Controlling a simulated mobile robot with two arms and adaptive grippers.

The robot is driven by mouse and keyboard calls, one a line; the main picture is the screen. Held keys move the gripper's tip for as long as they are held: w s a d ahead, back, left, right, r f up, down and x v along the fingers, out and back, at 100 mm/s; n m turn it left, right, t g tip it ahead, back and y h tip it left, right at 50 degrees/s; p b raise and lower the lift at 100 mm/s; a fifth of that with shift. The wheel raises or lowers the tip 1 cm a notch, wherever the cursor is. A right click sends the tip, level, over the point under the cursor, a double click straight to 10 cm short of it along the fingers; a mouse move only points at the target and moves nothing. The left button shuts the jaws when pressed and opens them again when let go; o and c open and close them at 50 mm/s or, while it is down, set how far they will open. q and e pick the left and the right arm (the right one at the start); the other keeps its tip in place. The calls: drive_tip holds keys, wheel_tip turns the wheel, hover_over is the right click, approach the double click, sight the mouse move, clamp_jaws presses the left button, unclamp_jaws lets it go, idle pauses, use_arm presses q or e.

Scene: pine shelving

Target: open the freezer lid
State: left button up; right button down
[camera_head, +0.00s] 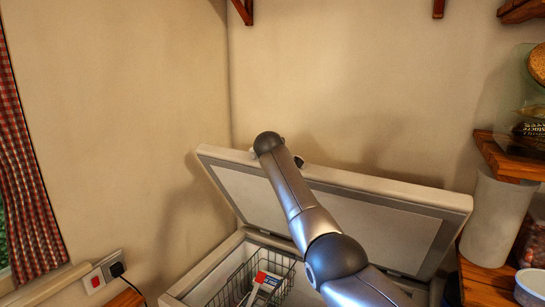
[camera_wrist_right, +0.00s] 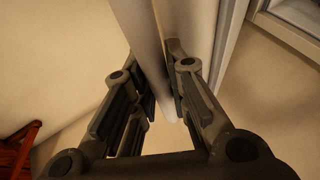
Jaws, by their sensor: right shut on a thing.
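The chest freezer (camera_head: 205,270) stands in the corner, its pale lid (camera_head: 420,197) raised and tilted back towards the wall. The lid's inner panel faces me. My right arm crosses in front of the lid to its top edge, where my wrist hides most of the hand. In the right wrist view my right gripper (camera_wrist_right: 162,80) has its fingers on either side of the lid's edge (camera_wrist_right: 148,35), shut on it. Any handle is hidden from me. My left gripper is not in view.
A wire basket (camera_head: 236,283) with a red and white packet (camera_head: 266,284) shows inside the freezer. A wooden shelf (camera_head: 508,158) and a white cylinder (camera_head: 494,215) stand close at the lid's right. A socket with a plug (camera_head: 117,269) is on the left wall.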

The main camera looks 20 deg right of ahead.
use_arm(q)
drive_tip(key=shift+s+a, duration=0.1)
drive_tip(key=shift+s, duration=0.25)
use_arm(e)
drive_tip(key=shift+f, duration=0.15)
drive_tip(key=c, duration=1.7)
unclamp_jaws()
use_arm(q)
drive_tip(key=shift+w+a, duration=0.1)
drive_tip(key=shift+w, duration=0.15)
use_arm(e)
drive_tip(key=shift+v, duration=6.05)
drive_tip(key=shift+w, duration=0.1)
